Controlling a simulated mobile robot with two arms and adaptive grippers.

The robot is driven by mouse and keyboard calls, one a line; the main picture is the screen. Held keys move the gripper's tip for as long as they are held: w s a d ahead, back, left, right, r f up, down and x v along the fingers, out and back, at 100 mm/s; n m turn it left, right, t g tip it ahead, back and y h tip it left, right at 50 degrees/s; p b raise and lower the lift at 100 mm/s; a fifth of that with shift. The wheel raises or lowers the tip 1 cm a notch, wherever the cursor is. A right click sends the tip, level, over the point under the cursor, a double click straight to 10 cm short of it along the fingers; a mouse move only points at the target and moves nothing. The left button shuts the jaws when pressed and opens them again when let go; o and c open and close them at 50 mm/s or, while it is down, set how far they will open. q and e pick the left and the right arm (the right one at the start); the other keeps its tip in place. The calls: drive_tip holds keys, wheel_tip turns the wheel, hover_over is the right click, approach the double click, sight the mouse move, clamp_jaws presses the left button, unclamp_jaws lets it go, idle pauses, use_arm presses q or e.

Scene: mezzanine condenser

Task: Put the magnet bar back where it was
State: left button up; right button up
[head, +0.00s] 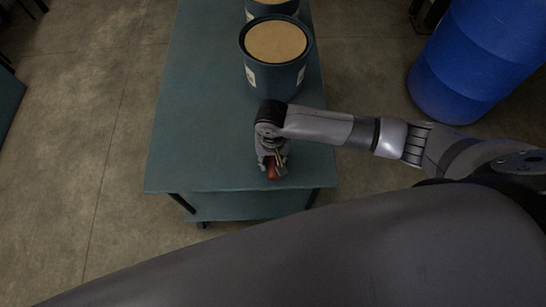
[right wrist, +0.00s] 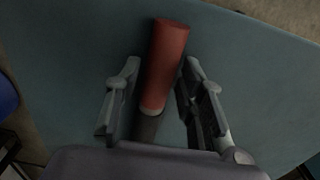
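A bar with a red, round end (right wrist: 166,60) and a dark grey lower part with a pale ring between them, apparently the magnet bar, lies over the blue-green table top (right wrist: 75,60). My right gripper (right wrist: 162,85) has its two fingers apart, one on each side of the bar, with a gap visible on the left and a narrower one on the right. In the head view my right gripper (head: 272,166) points down near the table's front edge, and a bit of the red end (head: 273,174) shows at its fingertips. The bar's far end is hidden by the gripper. My left gripper is out of view.
A dark blue bucket with a tan top (head: 276,80) stands on the table behind my right gripper, with a second bucket (head: 272,8) farther back. A blue barrel (head: 478,65) stands on the floor at right. The table's left side (head: 195,120) is clear.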

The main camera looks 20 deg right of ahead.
drive_tip(key=shift+o, duration=0.7)
wheel_tip(320, 180, up, 12)
drive_tip(key=p, duration=0.1)
drive_tip(key=shift+r, duration=0.2)
drive_tip(key=shift+s+a+f, duration=0.1)
drive_tip(key=shift+s, duration=0.05)
